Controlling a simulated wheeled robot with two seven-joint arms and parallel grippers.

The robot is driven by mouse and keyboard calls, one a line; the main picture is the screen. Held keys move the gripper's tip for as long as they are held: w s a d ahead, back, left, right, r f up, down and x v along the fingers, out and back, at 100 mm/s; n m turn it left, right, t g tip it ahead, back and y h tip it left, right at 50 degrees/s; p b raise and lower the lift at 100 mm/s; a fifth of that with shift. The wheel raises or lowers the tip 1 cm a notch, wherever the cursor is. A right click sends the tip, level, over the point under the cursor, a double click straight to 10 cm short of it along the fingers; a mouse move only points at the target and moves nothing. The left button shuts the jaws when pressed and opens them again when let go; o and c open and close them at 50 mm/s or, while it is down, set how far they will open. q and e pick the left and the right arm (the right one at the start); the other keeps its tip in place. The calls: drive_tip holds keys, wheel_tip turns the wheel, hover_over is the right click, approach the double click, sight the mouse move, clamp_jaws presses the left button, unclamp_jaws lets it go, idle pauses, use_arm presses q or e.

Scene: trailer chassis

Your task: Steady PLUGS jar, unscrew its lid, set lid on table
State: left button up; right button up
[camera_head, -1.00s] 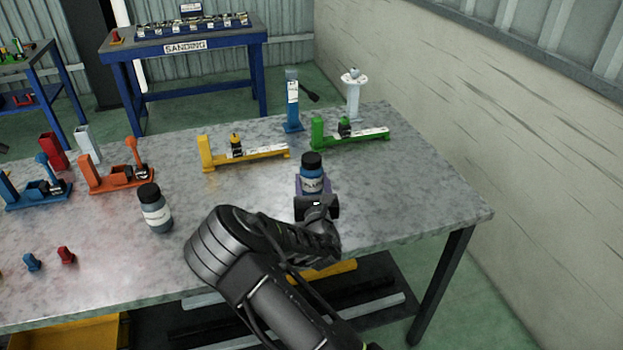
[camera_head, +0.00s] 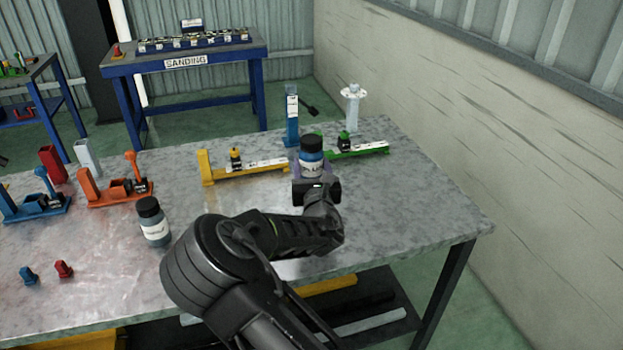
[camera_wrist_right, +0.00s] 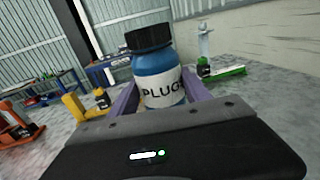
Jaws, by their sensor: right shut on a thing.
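The PLUGS jar (camera_head: 311,161) is blue with a white label and a black lid (camera_head: 311,143). It is upright, and the lid is on it. My right gripper (camera_head: 312,173) is shut on the jar's body, with its purple fingers on either side. The right wrist view shows the jar (camera_wrist_right: 160,75) close up with the lid (camera_wrist_right: 148,38) clear above the fingers. The jar's base is hidden behind the gripper, so I cannot tell whether it touches the table (camera_head: 415,205). My left gripper is not in view.
A second dark-lidded jar (camera_head: 153,225) stands to the left of my right arm. A yellow fixture (camera_head: 245,172), a green fixture (camera_head: 360,150) and a blue stand (camera_head: 291,120) are near the held jar. The table's right part is clear.

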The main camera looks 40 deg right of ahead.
drive_tip(key=shift+r, duration=0.1)
idle(0.4)
drive_tip(key=o, duration=1)
clamp_jaws()
drive_tip(key=shift+a+r, duration=0.25)
drive_tip(key=a+f+n+y, duration=0.2)
drive_tip(key=a+y, duration=0.1)
drive_tip(key=a, duration=0.6)
drive_tip(key=s+a+f+n+t+y, duration=0.1)
drive_tip(key=a+f+n+y, duration=0.1)
drive_tip(key=a, duration=0.7)
drive_tip(key=a+f+n+t+y, duration=0.1)
drive_tip(key=a+y, duration=0.3)
drive_tip(key=a, duration=0.4)
drive_tip(key=shift+s+a+f+n, duration=0.1)
drive_tip(key=shift+a+f+n, duration=0.15)
drive_tip(key=shift+f, duration=0.2)
drive_tip(key=shift+s+a+f+n, duration=0.1)
drive_tip(key=shift+a+f+n, duration=0.05)
drive_tip(key=shift+f+n, duration=0.25)
drive_tip(key=shift+a, duration=0.2)
drive_tip(key=shift+w, duration=0.1)
